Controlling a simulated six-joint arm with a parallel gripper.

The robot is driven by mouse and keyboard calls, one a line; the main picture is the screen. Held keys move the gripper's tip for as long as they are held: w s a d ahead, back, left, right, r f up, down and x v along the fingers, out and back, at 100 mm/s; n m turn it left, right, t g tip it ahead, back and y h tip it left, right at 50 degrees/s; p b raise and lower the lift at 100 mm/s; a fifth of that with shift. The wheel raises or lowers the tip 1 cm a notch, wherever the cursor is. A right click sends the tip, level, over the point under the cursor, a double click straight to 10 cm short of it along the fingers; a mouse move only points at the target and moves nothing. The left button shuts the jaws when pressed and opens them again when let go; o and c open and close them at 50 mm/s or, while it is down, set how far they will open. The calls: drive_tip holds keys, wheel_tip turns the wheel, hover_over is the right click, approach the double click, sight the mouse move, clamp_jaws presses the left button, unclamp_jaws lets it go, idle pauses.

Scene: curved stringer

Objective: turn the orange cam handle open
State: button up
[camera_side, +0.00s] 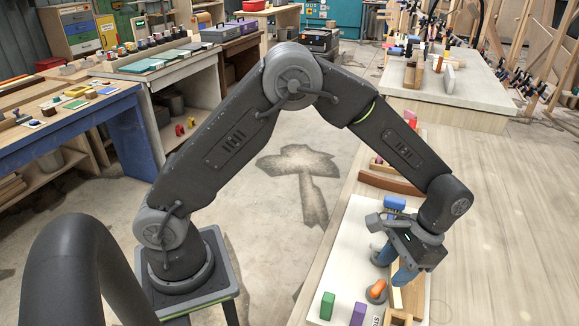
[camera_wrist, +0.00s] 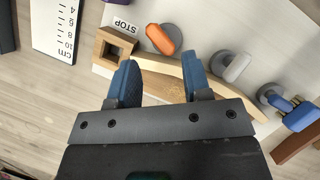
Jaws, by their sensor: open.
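The orange cam handle (camera_wrist: 161,38) sits on a grey round base beyond my fingertips in the wrist view, beside the STOP label. It also shows at the lower right of the side view (camera_side: 376,290), near my fingers. My gripper (camera_wrist: 158,66) is open, with its blue fingers spread and nothing visibly held. The curved wooden stringer (camera_wrist: 160,64) passes across the gap between the fingertips; I cannot tell whether they touch it. In the side view my gripper (camera_side: 392,266) points down over the board, just above and right of the orange handle.
A white cam handle (camera_wrist: 237,68) and a blue one (camera_wrist: 299,116) stand to the right along the stringer. A wooden block with a square hole (camera_wrist: 114,45) is at its left end. A green block (camera_side: 327,305) and a purple block (camera_side: 358,314) stand on the board's near side.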

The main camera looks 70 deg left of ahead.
drive_tip(key=a+v, duration=0.1)
drive_tip(key=v, duration=0.7)
drive_tip(key=s+a+r+t, duration=0.3)
drive_tip(key=s+a+r, duration=0.1)
drive_tip(key=r, duration=0.4)
drive_tip(key=s+a+r+n+t, duration=0.1)
drive_tip(key=s+a+t, duration=0.2)
drive_tip(key=s, duration=0.4)
drive_tip(key=s+a+r+t, duration=0.2)
drive_tip(key=s+a, duration=0.3)
drive_tip(key=s, duration=0.3)
drive_tip(key=shift+s+a+r+n+t+h, duration=0.2)
drive_tip(key=shift+a+n+t+h, duration=0.15)
drive_tip(key=shift+t, duration=0.45)
